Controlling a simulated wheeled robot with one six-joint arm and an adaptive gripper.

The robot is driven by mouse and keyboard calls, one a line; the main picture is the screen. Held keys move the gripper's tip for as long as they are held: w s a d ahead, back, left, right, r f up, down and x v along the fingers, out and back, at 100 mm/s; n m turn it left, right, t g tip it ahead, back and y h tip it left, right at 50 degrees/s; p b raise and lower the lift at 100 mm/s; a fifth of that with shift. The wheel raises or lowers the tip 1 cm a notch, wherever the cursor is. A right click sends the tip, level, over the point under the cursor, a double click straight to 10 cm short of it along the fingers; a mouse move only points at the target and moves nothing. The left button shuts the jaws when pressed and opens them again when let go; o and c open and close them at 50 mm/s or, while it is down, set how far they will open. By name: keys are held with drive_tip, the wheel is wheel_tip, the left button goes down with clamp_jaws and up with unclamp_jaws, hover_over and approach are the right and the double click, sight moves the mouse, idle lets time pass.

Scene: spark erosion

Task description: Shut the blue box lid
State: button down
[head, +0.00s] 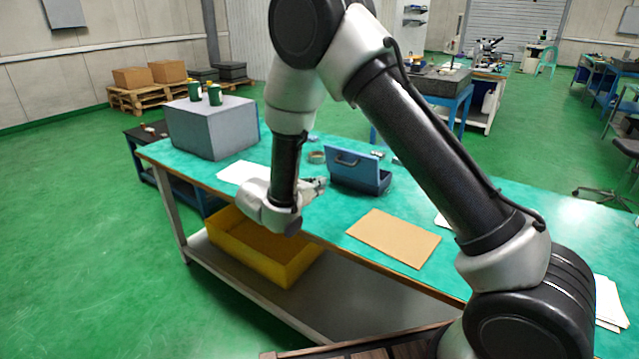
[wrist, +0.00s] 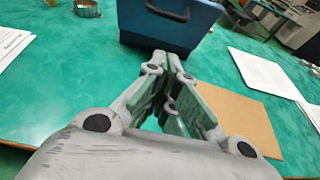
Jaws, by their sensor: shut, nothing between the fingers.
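The blue box (head: 374,184) stands on the green tabletop, right of my gripper in the head view. Its lid (head: 345,171), a blue panel with a dark handle, stands raised and tilted above the box. In the wrist view the blue box (wrist: 165,38) is at the top, straight beyond the fingertips, with the handle near the upper edge; its top is cut off. My gripper (head: 320,186) is low over the table, beside the box. In the wrist view my gripper (wrist: 168,60) has its fingertips together, empty, pointing at the box. I cannot tell whether they touch it.
A brown board (head: 394,238) lies near the table's front edge, right of the gripper. A tape roll (head: 316,157) lies behind it. White paper (head: 243,172) and a grey block (head: 213,128) with green containers are to the left. A yellow crate (head: 262,250) is below on the shelf.

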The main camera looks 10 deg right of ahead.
drive_tip(key=w+d, duration=0.7)
drive_tip(key=shift+w+d+f, duration=0.15)
drive_tip(key=shift+d+f, duration=0.1)
drive_tip(key=shift+d, duration=0.05)
drive_tip(key=shift+w+d+r+y, duration=0.15)
drive_tip(key=shift+r+y, duration=0.15)
drive_tip(key=shift+r, duration=0.05)
drive_tip(key=shift+d+r+g, duration=0.1)
drive_tip(key=shift+r+g, duration=0.1)
drive_tip(key=shift+g, duration=0.1)
